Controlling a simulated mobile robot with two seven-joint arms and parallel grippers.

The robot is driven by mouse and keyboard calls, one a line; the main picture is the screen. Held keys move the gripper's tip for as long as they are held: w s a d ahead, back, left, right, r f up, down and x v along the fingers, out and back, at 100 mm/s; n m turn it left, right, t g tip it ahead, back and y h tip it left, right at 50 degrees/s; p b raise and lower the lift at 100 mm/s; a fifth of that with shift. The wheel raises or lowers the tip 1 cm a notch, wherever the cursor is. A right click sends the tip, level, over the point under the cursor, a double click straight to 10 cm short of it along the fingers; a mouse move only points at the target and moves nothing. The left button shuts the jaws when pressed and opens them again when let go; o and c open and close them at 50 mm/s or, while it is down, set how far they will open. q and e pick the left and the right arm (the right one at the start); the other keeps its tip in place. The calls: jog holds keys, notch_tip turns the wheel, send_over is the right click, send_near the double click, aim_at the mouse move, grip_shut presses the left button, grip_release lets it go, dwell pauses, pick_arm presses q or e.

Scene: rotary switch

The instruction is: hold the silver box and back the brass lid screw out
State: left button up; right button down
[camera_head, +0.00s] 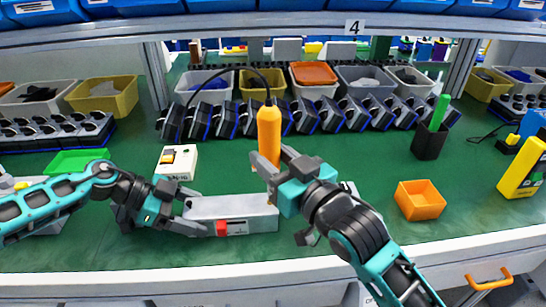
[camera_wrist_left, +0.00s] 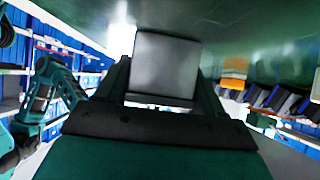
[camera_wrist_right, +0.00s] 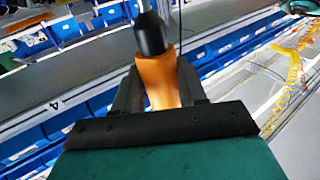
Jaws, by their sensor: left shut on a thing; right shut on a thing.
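The silver box (camera_head: 245,207) lies on the green bench mat. My left gripper (camera_head: 188,212) is shut on the box's left end; the left wrist view shows the box (camera_wrist_left: 163,68) between the fingers. My right gripper (camera_head: 272,165) is shut around an orange driver (camera_head: 269,130), which stands upright over the box's right end.
Several dark units line the back.

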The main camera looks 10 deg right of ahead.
aim_at(276, 142)
jog(key=shift+f, duration=0.7)
dwell(0.7)
jog(key=shift+r, duration=0.4)
dwell(1.9)
jog(key=shift+r, duration=2.4)
pick_arm(q)
jog(key=o, duration=1.6)
